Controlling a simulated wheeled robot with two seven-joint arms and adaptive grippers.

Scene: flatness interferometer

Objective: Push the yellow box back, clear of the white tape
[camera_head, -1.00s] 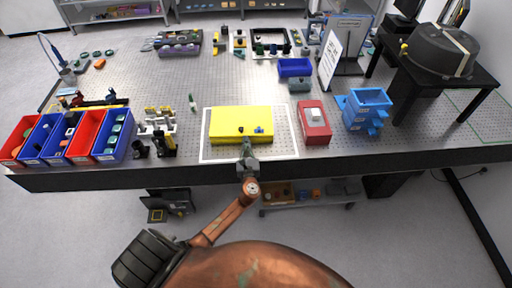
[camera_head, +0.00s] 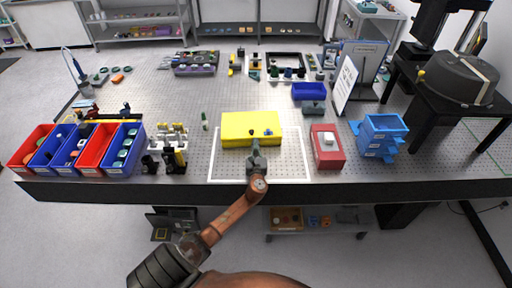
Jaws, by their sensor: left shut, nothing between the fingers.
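The yellow box (camera_head: 251,122) lies flat on the perforated metal bench top. It straddles the back line of the white tape (camera_head: 232,181) outline, with its front part inside the outline and its back part beyond it. My left gripper (camera_head: 256,146) is shut and empty at the middle of the box's front face. It appears to touch that face, but its tip hides the exact contact. The front of the taped area is bare except for my arm above it. My right gripper is out of view.
A red box (camera_head: 326,157) stands just right of the tape, with a blue holder (camera_head: 382,137) beyond it. A blue bin (camera_head: 309,91) and a white sign (camera_head: 345,86) are behind right. Small optics (camera_head: 174,146) stand to the left. Bench behind the yellow box is mostly clear.

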